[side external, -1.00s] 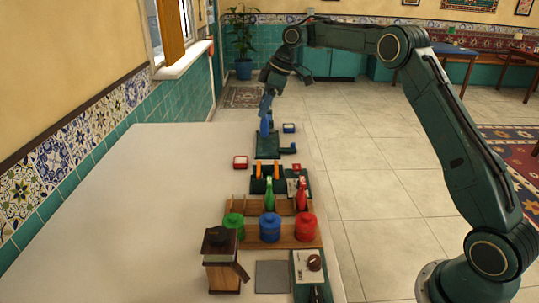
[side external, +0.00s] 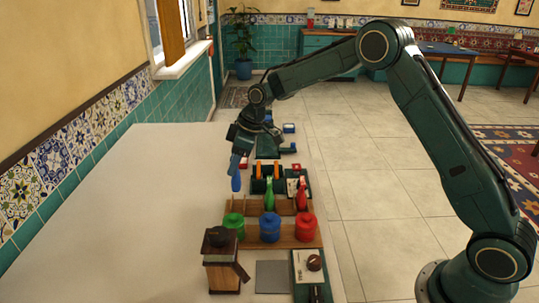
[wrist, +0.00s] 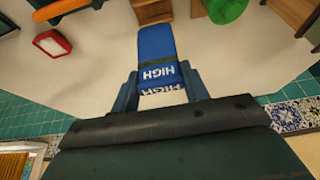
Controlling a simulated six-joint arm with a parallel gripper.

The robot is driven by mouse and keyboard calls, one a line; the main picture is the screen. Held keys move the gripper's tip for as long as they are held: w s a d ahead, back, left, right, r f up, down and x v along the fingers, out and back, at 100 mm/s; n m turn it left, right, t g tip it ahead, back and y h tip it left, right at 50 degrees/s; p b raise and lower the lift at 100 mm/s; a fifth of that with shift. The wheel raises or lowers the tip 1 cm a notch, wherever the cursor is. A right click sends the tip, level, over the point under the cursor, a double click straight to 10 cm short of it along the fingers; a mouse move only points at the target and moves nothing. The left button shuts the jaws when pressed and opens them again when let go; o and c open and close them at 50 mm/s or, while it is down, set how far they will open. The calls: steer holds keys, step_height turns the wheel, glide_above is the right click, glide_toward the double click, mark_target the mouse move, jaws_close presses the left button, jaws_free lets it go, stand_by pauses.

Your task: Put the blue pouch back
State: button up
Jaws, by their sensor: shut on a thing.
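The blue pouch (side external: 236,180) hangs roughly upright below my gripper (side external: 240,160). In the wrist view the pouch (wrist: 157,45) shows white "HIGH" lettering and a dark band. My gripper (wrist: 159,88) is shut on it, with one finger on each side. The pouch is above the white table, left of and behind a wooden rack (side external: 238,206).
Green (side external: 233,222), blue (side external: 270,229) and red (side external: 305,229) jars stand in front of the rack. A wooden grinder (side external: 221,262) is at front left. A dark holder with orange items (side external: 267,180) is behind the rack. The table's left side is clear.

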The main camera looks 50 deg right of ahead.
mark_target(239, 175)
steer(key=shift+f, duration=0.2)
steer(key=shift+f, duration=1.2)
steer(key=shift+f, duration=2.15)
stand_by(1.8)
steer(key=o, duration=1.4)
steer(key=shift+d+r, duration=0.1)
steer(key=shift+r, duration=0.05)
steer(key=v, duration=1.3)
steer(key=shift+s+r, duration=0.15)
steer(key=shift+r, duration=0.05)
